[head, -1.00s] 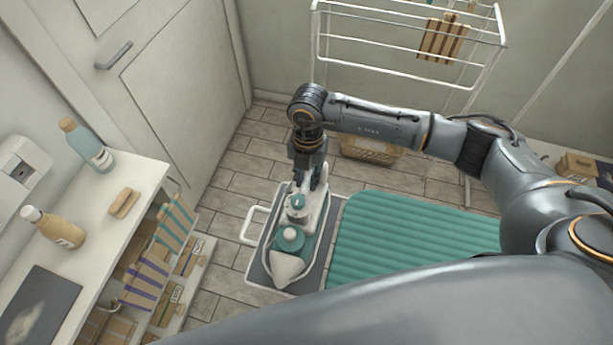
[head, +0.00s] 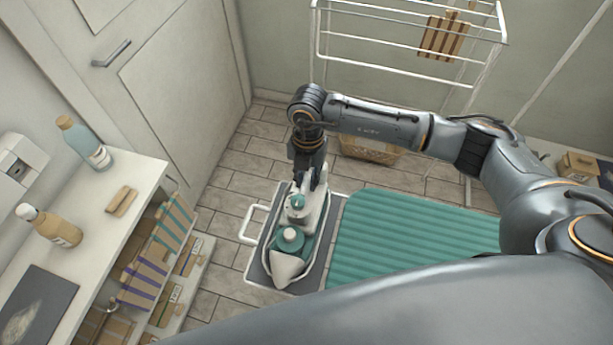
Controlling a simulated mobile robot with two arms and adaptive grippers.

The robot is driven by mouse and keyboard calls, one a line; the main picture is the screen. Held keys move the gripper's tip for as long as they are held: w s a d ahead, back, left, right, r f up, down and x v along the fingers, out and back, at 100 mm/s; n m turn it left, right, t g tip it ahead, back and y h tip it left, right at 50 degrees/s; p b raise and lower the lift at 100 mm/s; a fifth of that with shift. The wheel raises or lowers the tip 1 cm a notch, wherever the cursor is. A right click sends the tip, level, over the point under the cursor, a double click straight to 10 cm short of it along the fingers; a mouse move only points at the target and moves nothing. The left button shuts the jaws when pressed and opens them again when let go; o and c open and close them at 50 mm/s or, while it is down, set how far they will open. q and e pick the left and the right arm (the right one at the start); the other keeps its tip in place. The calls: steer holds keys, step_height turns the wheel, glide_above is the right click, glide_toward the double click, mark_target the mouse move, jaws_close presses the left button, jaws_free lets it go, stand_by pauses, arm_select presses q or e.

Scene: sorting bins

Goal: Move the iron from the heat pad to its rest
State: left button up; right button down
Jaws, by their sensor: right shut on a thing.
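The iron (head: 291,240), white and teal with a pale pointed tip, is at the rest (head: 314,268), a dark plate with a white wire frame at the left end of the ironing board. Its tip points toward the bottom of the picture. My right gripper (head: 309,187) is shut on the iron's rear handle part from above; its fingertips are partly hidden. I cannot tell whether the iron's sole touches the plate. The dark heat pad (head: 25,305), with a pale mark on it, lies bare on the white counter at lower left. My left gripper is not in view.
The teal ironing board (head: 415,240) extends right of the rest. The white counter (head: 110,235) holds a blue bottle (head: 83,145), a tan bottle (head: 52,228) and a brush (head: 122,201). A drying rack (head: 400,62) and a basket (head: 370,150) stand behind my arm.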

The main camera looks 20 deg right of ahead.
steer(key=shift+f+b, duration=0.55)
steer(key=shift+f, duration=0.1)
steer(key=c, duration=1.5)
jaws_free()
steer(key=shift+f, duration=0.15)
steer(key=shift+r+p, duration=1.05)
steer(key=shift+r, duration=0.55)
steer(key=o, duration=0.5)
steer(key=shift+o, duration=0.2)
